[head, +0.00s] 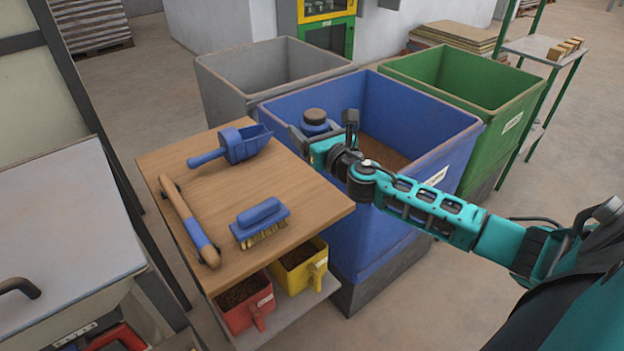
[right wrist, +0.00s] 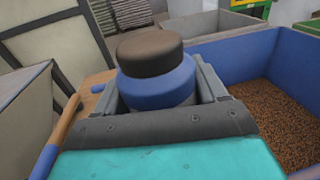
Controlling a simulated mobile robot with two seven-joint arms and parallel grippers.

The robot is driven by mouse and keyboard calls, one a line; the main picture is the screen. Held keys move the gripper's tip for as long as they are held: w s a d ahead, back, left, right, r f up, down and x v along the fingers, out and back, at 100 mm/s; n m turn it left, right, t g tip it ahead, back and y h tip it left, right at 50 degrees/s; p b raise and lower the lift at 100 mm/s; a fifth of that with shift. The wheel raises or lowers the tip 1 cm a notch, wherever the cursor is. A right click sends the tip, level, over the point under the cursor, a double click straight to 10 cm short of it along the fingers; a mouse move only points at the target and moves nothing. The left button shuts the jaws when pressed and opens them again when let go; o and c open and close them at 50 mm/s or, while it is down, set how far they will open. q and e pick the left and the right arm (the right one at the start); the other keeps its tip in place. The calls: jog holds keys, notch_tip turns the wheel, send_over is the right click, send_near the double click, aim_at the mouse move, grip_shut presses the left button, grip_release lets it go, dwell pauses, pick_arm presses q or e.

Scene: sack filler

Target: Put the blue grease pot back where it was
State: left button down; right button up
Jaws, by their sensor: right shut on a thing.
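The blue grease pot (head: 314,121) has a dark brown lid and is upright. My right gripper (head: 320,135) is shut on it, at the near left edge of the blue bin, close to the right end of the wooden table top (head: 300,200). In the right wrist view the pot (right wrist: 158,85) sits between the two fingers (right wrist: 160,100). I cannot tell whether its base touches anything. My left gripper is not in view.
The blue bin (head: 440,115) holds brown pellets. On the table lie a blue scoop (head: 240,145), a blue brush (head: 260,220) and a wooden-handled tool (head: 190,222). Red (head: 245,305) and yellow (head: 302,270) jugs stand on the shelf below. The table's right part is clear.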

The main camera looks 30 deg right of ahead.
notch_tip(320, 180, down, 3)
jog(key=shift+r, duration=0.1)
notch_tip(320, 180, down, 10)
jog(key=b, duration=0.6)
jog(key=o, duration=0.8)
jog(key=shift+f+b, duration=0.3)
jog(key=o, duration=0.5)
jog(key=shift+r, duration=0.1)
